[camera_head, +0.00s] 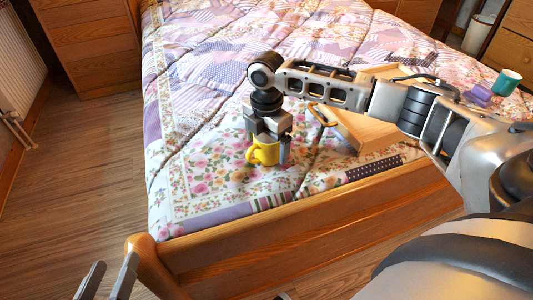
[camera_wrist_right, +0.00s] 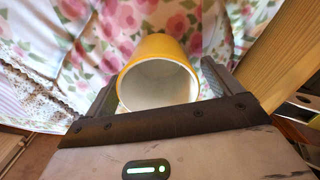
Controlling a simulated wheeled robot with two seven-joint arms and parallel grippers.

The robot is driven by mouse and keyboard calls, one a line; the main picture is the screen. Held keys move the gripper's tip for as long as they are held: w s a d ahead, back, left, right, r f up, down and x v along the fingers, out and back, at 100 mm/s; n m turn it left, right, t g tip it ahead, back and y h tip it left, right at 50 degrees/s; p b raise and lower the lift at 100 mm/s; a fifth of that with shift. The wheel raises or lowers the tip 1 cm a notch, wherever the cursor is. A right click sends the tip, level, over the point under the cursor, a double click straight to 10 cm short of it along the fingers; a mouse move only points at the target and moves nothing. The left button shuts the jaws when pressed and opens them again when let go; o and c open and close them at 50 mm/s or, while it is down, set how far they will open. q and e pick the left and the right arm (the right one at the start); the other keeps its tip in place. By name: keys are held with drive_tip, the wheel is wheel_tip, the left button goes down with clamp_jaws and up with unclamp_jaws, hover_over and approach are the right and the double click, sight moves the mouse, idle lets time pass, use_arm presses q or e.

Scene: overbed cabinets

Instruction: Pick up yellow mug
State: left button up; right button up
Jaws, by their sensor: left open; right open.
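The yellow mug (camera_head: 265,152) is on the patchwork quilt near the bed's foot, with its handle toward the lower left in the head view. My right gripper (camera_head: 269,150) is above the mug, pointing down, with its open fingers on either side of it. In the right wrist view the mug (camera_wrist_right: 158,76) shows its white inside between the two open fingers (camera_wrist_right: 157,90). Whether the fingers touch it cannot be told. My left gripper (camera_head: 108,280) is open and empty at the bottom left, over the floor beside the bed's corner post.
The wooden footboard (camera_head: 300,232) runs along the near side of the bed. A wooden tray with handles (camera_head: 365,132) lies right of the mug, partly behind my right arm. A green mug (camera_head: 506,82) and a purple item (camera_head: 478,95) are farther right. Drawers (camera_head: 90,45) stand at the upper left.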

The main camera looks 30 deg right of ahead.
drive_tip(key=shift+f, duration=0.2)
drive_tip(key=shift+c, duration=0.3)
drive_tip(key=c, duration=1)
drive_tip(key=shift+c, duration=0.7)
drive_tip(key=shift+r, duration=0.15)
